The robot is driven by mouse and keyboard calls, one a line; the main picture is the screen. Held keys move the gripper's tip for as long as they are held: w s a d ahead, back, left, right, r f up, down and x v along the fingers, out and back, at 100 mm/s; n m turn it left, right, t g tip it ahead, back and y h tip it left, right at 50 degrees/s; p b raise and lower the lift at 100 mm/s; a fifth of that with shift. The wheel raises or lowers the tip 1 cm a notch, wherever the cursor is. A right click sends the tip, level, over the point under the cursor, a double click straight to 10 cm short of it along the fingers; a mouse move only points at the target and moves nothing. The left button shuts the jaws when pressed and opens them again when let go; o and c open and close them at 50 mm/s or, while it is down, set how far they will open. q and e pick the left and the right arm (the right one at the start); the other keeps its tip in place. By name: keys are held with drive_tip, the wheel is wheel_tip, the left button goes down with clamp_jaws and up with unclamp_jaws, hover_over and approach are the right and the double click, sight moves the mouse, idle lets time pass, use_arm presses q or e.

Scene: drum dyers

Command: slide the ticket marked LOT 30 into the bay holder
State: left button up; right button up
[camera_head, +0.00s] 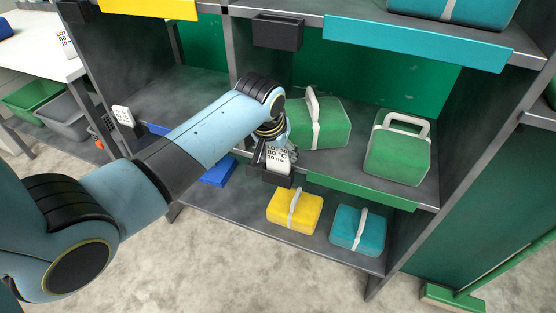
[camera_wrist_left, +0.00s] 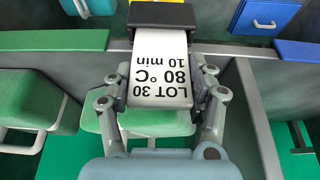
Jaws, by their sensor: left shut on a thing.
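The white ticket marked LOT 30, 80 °C, 10 min (camera_head: 279,160) is held by my left gripper (camera_head: 274,138) in front of the rack's middle shelf. In the left wrist view, the ticket (camera_wrist_left: 160,68) lies between the two fingers of the left gripper (camera_wrist_left: 160,92), which are shut on its sides. The dark bay holder (camera_head: 256,163) is on the shelf's front edge. In the wrist view, the ticket's far end meets the holder (camera_wrist_left: 162,14); I cannot tell how deep it sits in it. My right gripper is not in view.
Green bundles (camera_head: 322,124) and (camera_head: 398,152) stand on the middle shelf beside the holder. Yellow (camera_head: 294,210) and teal (camera_head: 358,230) bundles stand below. Another dark holder (camera_head: 278,32) is on the upper shelf. A second ticket (camera_head: 66,40) stands on the white table.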

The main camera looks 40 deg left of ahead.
use_arm(q)
drive_tip(key=shift+f, duration=1.3)
drive_tip(key=o, duration=1.2)
drive_tip(key=shift+f, duration=0.1)
drive_tip(key=shift+c, duration=0.2)
